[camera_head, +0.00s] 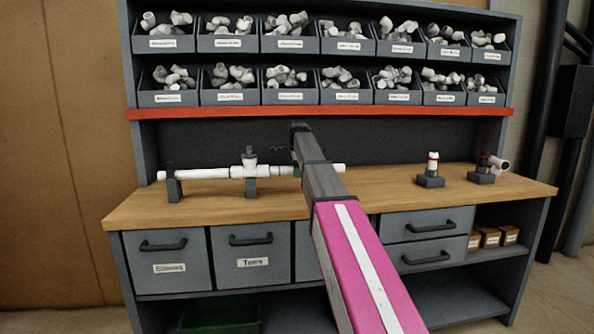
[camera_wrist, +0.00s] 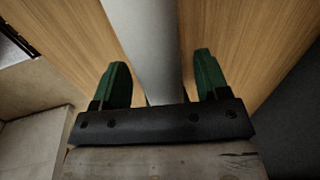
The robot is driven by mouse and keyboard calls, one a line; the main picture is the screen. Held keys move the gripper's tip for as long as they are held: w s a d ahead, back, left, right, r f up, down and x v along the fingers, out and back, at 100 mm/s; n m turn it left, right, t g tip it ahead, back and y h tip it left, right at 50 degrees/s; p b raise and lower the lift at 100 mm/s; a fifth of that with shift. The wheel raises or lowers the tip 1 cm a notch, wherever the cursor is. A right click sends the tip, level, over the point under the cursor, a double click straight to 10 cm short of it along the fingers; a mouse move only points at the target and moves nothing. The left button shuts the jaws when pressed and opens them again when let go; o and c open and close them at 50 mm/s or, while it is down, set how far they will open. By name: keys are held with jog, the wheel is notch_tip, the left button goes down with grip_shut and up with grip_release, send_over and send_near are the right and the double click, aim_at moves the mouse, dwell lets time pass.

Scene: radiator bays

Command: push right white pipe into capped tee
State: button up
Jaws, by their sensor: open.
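The right white pipe (camera_head: 276,170) lies level above the bench, with its left end at the white capped tee (camera_head: 250,161). Its right end (camera_head: 338,168) shows past my arm, which hides the middle. I cannot tell how deep the pipe sits in the tee. In the wrist view the white pipe (camera_wrist: 145,30) runs between the two green fingers of my gripper (camera_wrist: 161,63). The fingers are open, one on each side, with a gap to the pipe. In the head view only a bit of green finger (camera_head: 297,172) shows beside my arm.
A left white pipe (camera_head: 205,173) runs from the tee to a dark holder (camera_head: 174,188). Another holder (camera_head: 251,187) stands under the tee. Two dark stands with fittings (camera_head: 431,172) (camera_head: 484,170) are on the right of the wooden bench (camera_head: 385,190). Bins of fittings (camera_head: 290,97) fill the shelves behind.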

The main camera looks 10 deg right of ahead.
aim_at(287, 168)
jog(key=c, duration=1.3)
jog(key=shift+o, duration=0.2)
jog(key=shift+a, duration=1.95)
jog(key=o, duration=1.3)
jog(key=shift+a, duration=0.1)
jog(key=shift+c, duration=0.2)
jog(key=shift+r, duration=0.15)
notch_tip(287, 168, up, 10)
jog(key=s, duration=0.2)
jog(key=shift+r, duration=0.15)
